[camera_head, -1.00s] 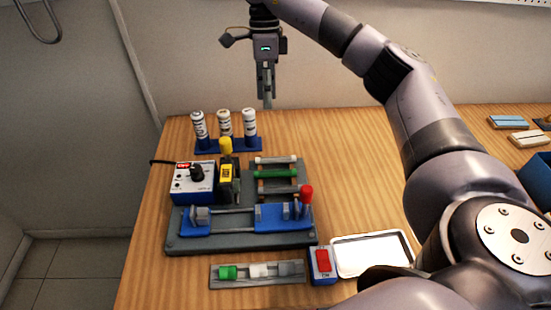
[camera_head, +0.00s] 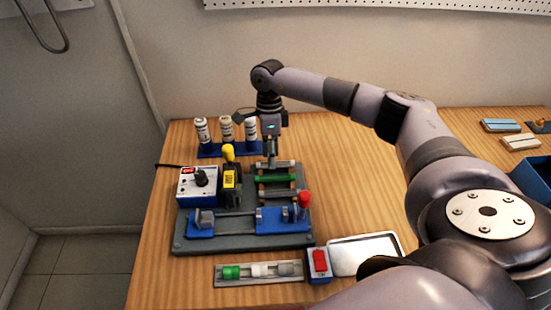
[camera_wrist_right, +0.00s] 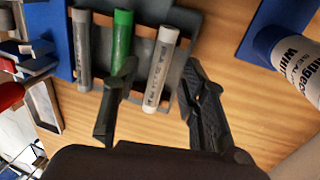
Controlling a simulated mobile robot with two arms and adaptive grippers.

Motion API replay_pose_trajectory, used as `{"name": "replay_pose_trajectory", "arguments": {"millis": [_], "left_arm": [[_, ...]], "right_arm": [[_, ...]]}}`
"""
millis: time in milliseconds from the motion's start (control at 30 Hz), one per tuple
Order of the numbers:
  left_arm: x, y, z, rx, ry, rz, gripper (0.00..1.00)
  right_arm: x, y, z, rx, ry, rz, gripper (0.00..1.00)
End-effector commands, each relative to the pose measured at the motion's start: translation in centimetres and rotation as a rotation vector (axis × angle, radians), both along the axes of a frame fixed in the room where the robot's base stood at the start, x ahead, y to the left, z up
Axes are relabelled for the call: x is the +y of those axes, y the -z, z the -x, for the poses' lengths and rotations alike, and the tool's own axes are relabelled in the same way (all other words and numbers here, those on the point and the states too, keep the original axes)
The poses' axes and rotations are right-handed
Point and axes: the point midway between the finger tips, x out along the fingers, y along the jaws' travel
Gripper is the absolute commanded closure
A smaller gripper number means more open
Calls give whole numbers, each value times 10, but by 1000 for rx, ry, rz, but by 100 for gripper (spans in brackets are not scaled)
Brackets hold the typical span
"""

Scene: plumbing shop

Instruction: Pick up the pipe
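Three pipes lie side by side in a dark rack behind the blue fixture. The white pipe (camera_head: 287,164) is farthest back, the green pipe (camera_head: 280,178) is in the middle, and a grey pipe lies in front. My right gripper (camera_head: 271,162) points down over the back of the rack. In the right wrist view, its fingers (camera_wrist_right: 160,68) are open and spread on either side of the lettered white pipe (camera_wrist_right: 162,65), and the green pipe (camera_wrist_right: 121,40) and grey pipe (camera_wrist_right: 82,50) lie outside them. Contact with the white pipe is not clear. My left gripper is not in view.
Several bottles stand in a blue holder (camera_head: 226,151) behind the rack; one bottle (camera_wrist_right: 290,60) is close to the right wrist. A control box (camera_head: 198,186) and yellow-handled tool (camera_head: 231,180) stand left. A white tray (camera_head: 365,254) and red switch (camera_head: 320,262) are in front.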

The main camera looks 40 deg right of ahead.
Motion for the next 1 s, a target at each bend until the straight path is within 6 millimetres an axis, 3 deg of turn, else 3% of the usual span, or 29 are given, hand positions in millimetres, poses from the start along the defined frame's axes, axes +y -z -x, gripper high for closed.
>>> {"name": "replay_pose_trajectory", "arguments": {"millis": [133, 367, 900, 1000], "left_arm": [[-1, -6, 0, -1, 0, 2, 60], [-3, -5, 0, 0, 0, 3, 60], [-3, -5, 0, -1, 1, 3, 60], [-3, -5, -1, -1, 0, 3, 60]], "right_arm": [[2, 11, 2, 0, -1, -2, 60], [2, 13, 2, -1, -2, -2, 60], [3, 13, 2, -1, -2, -2, 96], [3, 13, 2, -1, -2, -2, 98]]}}
